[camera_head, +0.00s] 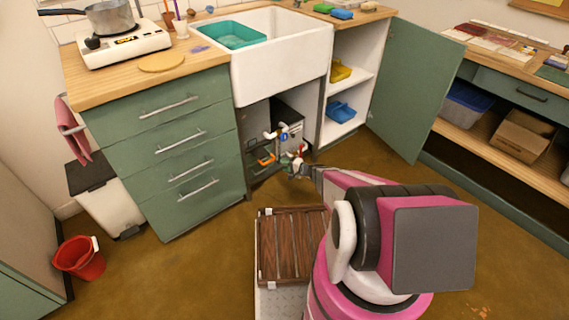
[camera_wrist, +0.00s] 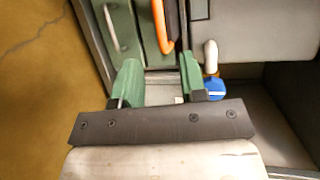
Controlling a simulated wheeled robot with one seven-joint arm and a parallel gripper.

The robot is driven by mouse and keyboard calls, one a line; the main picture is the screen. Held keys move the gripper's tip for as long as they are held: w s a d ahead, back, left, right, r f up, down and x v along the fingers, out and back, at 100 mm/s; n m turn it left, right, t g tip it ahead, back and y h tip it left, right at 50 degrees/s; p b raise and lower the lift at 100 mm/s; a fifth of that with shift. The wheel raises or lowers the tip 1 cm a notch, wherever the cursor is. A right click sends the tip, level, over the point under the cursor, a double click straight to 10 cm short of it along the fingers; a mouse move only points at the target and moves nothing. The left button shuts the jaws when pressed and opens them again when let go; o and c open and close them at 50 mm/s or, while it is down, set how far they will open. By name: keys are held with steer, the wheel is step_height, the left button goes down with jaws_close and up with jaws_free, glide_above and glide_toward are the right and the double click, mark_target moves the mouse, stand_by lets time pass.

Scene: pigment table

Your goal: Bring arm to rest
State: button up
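My pink and black arm reaches forward across the floor toward the open space under the white sink. In the head view my gripper (camera_head: 296,167) is small, at the front of that space. In the wrist view its two green fingers stand apart, so my gripper (camera_wrist: 158,86) is open, with nothing held between them. Beyond the fingers are an orange handle (camera_wrist: 164,28) and, by the right finger, a blue part (camera_wrist: 214,88) on a white pipe (camera_wrist: 211,57). Whether the fingers touch anything cannot be told.
The sink (camera_head: 283,60) is above, green drawers (camera_head: 180,150) at left. An open green door (camera_head: 415,85) stands at right. A slatted wooden-topped box (camera_head: 291,245) is beside my arm. A red bucket (camera_head: 79,259) is at lower left.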

steer(key=s+r+n+g+h, duration=0.4)
steer(key=s+r+n+g, duration=0.25)
steer(key=s+r, duration=0.65)
steer(key=s+d+r+g+h, duration=0.1)
steer(key=s+d+r+h, duration=0.3)
steer(key=r, duration=0.4)
steer(key=s+d+r+g+h, duration=0.1)
steer(key=s+d+r+h, duration=0.4)
steer(key=r, duration=0.3)
steer(key=shift+s+d+n, duration=0.2)
steer(key=shift+d+n, duration=0.25)
steer(key=shift+d, duration=0.45)
